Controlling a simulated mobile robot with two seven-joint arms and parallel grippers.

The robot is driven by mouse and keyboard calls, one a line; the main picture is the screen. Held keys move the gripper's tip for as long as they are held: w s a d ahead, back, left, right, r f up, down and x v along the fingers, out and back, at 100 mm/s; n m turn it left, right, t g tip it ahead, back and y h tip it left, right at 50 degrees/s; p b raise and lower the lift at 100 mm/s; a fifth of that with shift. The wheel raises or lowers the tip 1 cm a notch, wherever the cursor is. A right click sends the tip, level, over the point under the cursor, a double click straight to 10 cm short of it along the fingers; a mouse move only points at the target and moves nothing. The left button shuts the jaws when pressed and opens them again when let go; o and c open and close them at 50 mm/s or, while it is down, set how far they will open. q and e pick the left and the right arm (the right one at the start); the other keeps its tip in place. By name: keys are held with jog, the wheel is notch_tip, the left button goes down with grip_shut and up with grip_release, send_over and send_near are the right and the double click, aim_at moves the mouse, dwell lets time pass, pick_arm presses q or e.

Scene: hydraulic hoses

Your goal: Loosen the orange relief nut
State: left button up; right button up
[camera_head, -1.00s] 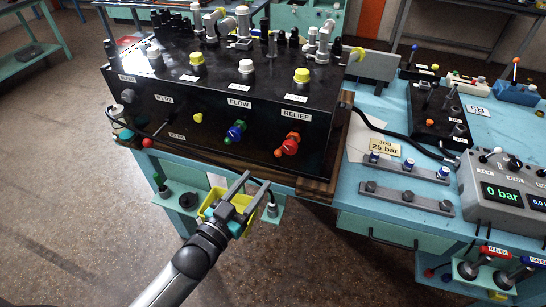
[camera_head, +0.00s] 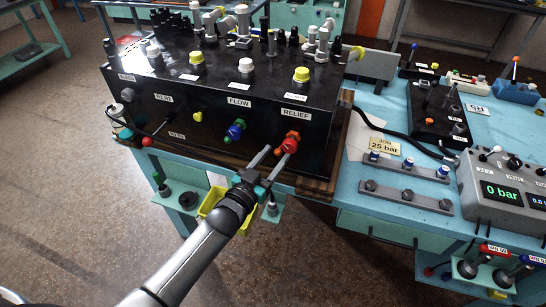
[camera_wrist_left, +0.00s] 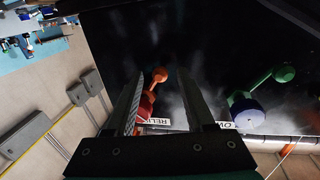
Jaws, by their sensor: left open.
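The orange relief nut (camera_head: 293,135) sits with its red knob (camera_head: 288,146) on the black block's front face, under the RELIEF label. In the left wrist view the orange nut's arm and round end (camera_wrist_left: 160,75) show between the fingers, with the dark red knob (camera_wrist_left: 146,103) close to the left finger. My left gripper (camera_head: 275,157) is open and points at the relief fitting, its tips close in front of it. The wrist view (camera_wrist_left: 160,100) shows both fingers apart with nothing clamped. Whether a finger touches the knob I cannot tell. My right gripper is out of view.
The green and blue FLOW fitting (camera_head: 236,130) is left of the relief fitting. A yellow knob (camera_head: 197,117) and red ball (camera_head: 147,142) are further left. A yellow bin (camera_head: 212,203) hangs below the bench edge. The gauge box (camera_head: 505,185) reads 0 bar at right.

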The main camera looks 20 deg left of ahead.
aim_at(298, 151)
pick_arm(q)
grip_shut()
dwell(0.3)
jog(key=shift+f, duration=0.1)
jog(key=shift+s+d+f+n+t+y+b, duration=0.1)
jog(key=shift+d+f+n+t+b, duration=0.15)
jog(key=shift+d+n+b, duration=0.85)
jog(key=shift+w+d+f+n+t+y+b, duration=0.1)
jog(key=shift+d+f+n+t, duration=0.2)
jog(key=shift+n, duration=1.75)
jog(key=shift+s+d+f+n+t+y+b, duration=0.1)
jog(key=shift+d+n+t+b, duration=0.5)
jog(key=shift+n, duration=0.95)
jog(key=shift+d+g, duration=0.15)
jog(key=shift+g, duration=0.1)
